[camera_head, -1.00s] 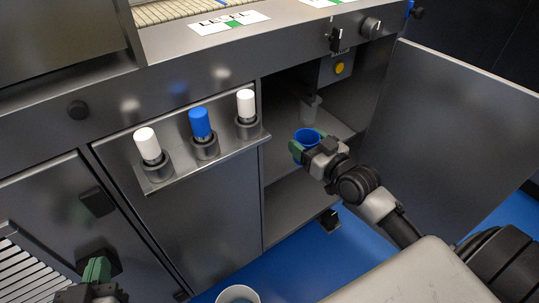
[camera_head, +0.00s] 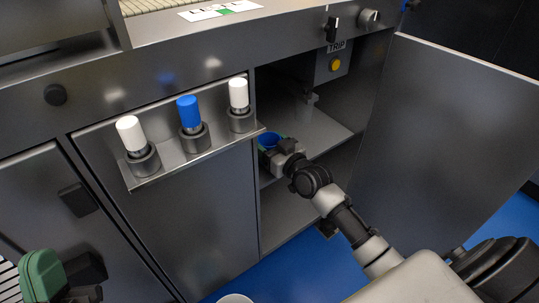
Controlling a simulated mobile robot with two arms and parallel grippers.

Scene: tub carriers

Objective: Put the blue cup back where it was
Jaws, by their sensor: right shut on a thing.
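The blue cup (camera_head: 268,140) is inside the open cabinet, at the left of its opening, close to the shelf (camera_head: 328,140). My right gripper (camera_head: 270,150) is shut on the cup; I cannot tell whether the cup touches the shelf. The gripper and the cabinet's left edge hide part of the cup.
A ledge left of the opening holds two white-capped bottles (camera_head: 130,133) (camera_head: 238,93) and a blue-capped one (camera_head: 189,112) in round holders. The open door (camera_head: 450,130) stands at right. A white tub (camera_head: 235,299) shows at the bottom.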

